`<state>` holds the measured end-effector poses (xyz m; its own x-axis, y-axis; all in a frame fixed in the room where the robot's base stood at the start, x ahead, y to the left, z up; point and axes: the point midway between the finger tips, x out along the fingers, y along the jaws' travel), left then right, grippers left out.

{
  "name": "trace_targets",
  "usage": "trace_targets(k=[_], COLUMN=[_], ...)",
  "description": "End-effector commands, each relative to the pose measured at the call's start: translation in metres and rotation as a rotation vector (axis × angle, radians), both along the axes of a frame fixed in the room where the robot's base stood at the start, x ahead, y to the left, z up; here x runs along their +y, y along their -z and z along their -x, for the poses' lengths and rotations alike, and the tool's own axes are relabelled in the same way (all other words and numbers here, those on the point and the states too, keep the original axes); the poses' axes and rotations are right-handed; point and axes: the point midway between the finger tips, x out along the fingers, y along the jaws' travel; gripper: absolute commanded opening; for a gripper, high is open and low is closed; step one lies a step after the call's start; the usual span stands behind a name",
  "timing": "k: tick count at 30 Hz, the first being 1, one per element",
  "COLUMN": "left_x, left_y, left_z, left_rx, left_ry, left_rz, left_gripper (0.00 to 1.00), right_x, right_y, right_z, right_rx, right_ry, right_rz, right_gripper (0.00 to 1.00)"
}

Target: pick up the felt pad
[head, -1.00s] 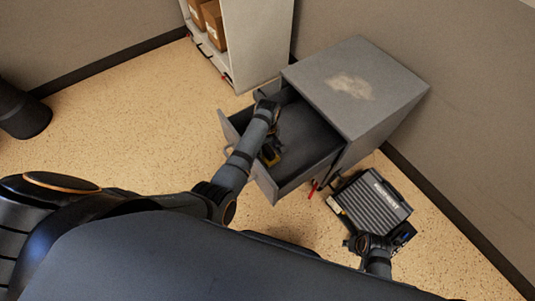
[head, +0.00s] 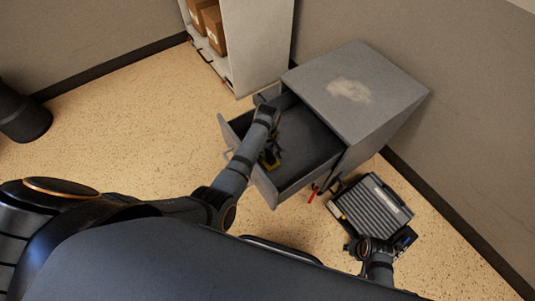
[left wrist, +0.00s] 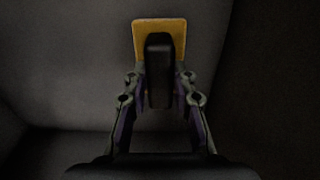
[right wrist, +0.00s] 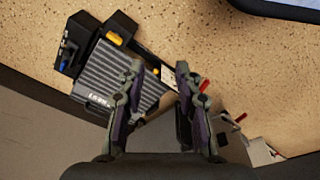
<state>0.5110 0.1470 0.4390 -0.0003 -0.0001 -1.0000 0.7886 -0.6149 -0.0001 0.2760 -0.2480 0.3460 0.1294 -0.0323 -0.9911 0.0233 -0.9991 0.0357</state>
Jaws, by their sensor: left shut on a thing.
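The felt pad (left wrist: 176,29) is a yellow-orange plate with a black block-shaped grip, seen at the upper middle of the left wrist view. My left gripper (left wrist: 160,92) is shut on the black grip, a finger on each side. In the head view the pad's yellow edge (head: 271,164) shows in the open drawer area, partly hidden by my left gripper (head: 269,150). I cannot tell whether the pad touches the drawer floor. My right gripper (right wrist: 158,70) is open and empty, above the toolbox-like grey case.
The grey cabinet (head: 390,85) has its drawer (head: 304,178) pulled out around my left gripper. The ribbed grey case (head: 372,210) is on the floor at right. A white shelf (head: 255,50) with brown boxes (head: 212,27) stands behind.

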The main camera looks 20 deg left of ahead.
Motion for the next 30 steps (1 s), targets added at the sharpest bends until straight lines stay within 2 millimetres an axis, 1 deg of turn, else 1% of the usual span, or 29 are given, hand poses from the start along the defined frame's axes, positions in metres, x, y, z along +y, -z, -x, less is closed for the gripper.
trace_targets(k=[2,8,11,14,15,17,19,22,25,27,30], left_x=[0.0,0.0,0.0,0.0,0.0,0.0,0.0,0.0,0.0,0.0,0.0], left_y=[-0.002,-0.013,-0.022,-0.033,-0.037,-0.055,-0.068,-0.086,-0.102,-0.124,-0.144], left_z=[0.0,0.0,0.0,0.0,0.0,0.0,0.0,0.0,0.0,0.0,0.0], left_rx=[0.0,0.0,0.0,0.0,0.0,0.0,0.0,0.0,0.0,0.0,0.0], left_ry=[0.0,0.0,0.0,0.0,0.0,0.0,0.0,0.0,0.0,0.0,0.0], left_rz=[0.0,0.0,0.0,0.0,0.0,0.0,0.0,0.0,0.0,0.0,0.0], left_gripper=[0.0,0.0,0.0,0.0,0.0,0.0,0.0,0.0,0.0,0.0,0.0], right_x=[0.0,-0.009,-0.015,-0.023,-0.026,-0.028,-0.029,-0.03,-0.031,-0.031,-0.031], right_y=[-0.001,0.026,0.044,0.065,0.073,0.073,0.077,0.079,0.074,0.051,0.028], right_z=[0.0,0.011,0.023,0.043,0.053,0.073,0.097,0.133,0.169,0.168,0.169], right_rx=[-0.005,-0.001,-0.004,-0.007,-0.009,-0.001,0.009,0.021,0.033,0.025,0.025], right_ry=[0.0,0.002,0.003,0.002,0.002,0.002,0.003,0.002,0.001,0.0,0.0], right_rz=[0.001,0.015,0.025,0.036,0.041,0.041,0.042,0.042,0.041,0.041,0.041], right_gripper=[0.34,0.34,0.34,0.34,0.34,0.34,0.34,0.34,0.34,0.34,0.34])
